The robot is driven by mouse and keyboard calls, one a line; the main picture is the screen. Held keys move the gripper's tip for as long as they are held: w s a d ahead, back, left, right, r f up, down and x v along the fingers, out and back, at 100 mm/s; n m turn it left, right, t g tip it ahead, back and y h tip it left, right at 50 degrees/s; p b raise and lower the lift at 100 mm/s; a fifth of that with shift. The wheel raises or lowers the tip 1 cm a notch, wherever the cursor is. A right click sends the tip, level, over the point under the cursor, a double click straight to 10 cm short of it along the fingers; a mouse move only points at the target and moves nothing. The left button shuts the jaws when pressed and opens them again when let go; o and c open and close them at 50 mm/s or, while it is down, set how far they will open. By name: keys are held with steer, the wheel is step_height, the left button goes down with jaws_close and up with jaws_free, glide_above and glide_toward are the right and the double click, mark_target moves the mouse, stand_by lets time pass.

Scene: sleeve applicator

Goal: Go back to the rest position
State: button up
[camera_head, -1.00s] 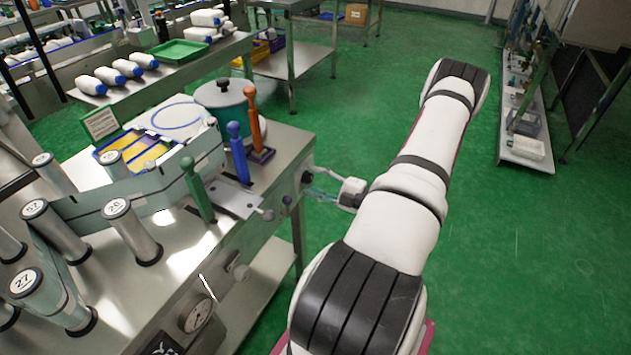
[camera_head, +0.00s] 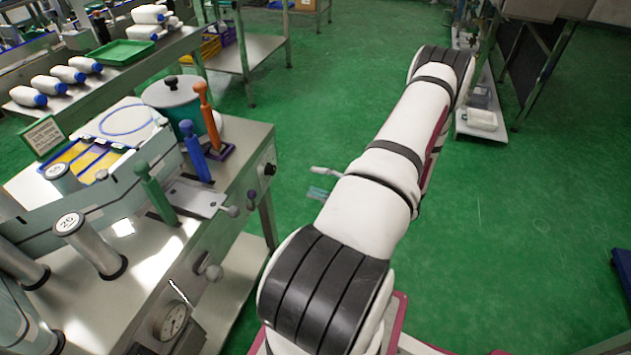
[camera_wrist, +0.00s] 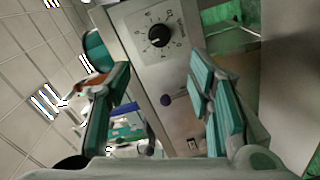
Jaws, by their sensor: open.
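My gripper shows in the wrist view (camera_wrist: 160,115), its two teal-padded fingers spread wide apart with nothing between them. Beyond the fingers is the front of the applicator machine (camera_wrist: 140,50), with a black dial (camera_wrist: 158,36) and a small purple knob (camera_wrist: 166,100). In the head view my white arm stretches away over the floor, right of the machine table (camera_head: 225,150). Only a small piece of my gripper (camera_head: 318,192) shows there, left of the arm; the rest is hidden behind the arm.
Green (camera_head: 158,193), blue (camera_head: 196,152) and orange (camera_head: 207,115) levers stand on the machine table, near a lidded pot (camera_head: 172,92). Numbered metal posts (camera_head: 92,246) stand at the left. A shelf (camera_head: 480,125) is at upper right.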

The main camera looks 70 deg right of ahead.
stand_by(0.4)
steer(key=w+a+r+n+g+y+p, duration=0.1)
steer(key=w+a+r+n+g+y, duration=0.4)
steer(key=r+n, duration=0.4)
steer(key=w+a+r+n+g+y+p, duration=0.2)
steer(key=w+a+r+n+g+y, duration=0.15)
steer(key=w+a+r+n, duration=0.4)
steer(key=s+a+r+n+g+p, duration=0.25)
steer(key=a+r+n+g, duration=0.45)
steer(key=a+r+n, duration=0.65)
steer(key=s+a+r+n+t+h+p, duration=0.1)
steer(key=s+a+r+n+h, duration=0.4)
steer(key=n, duration=0.8)
steer(key=s+a+r+n+h+p, duration=0.3)
steer(key=s+a+r+n, duration=0.4)
steer(key=n, duration=0.7)
steer(key=shift+s+r+t+h, duration=0.3)
steer(key=shift+r+h, duration=0.25)
steer(key=shift+h, duration=0.3)
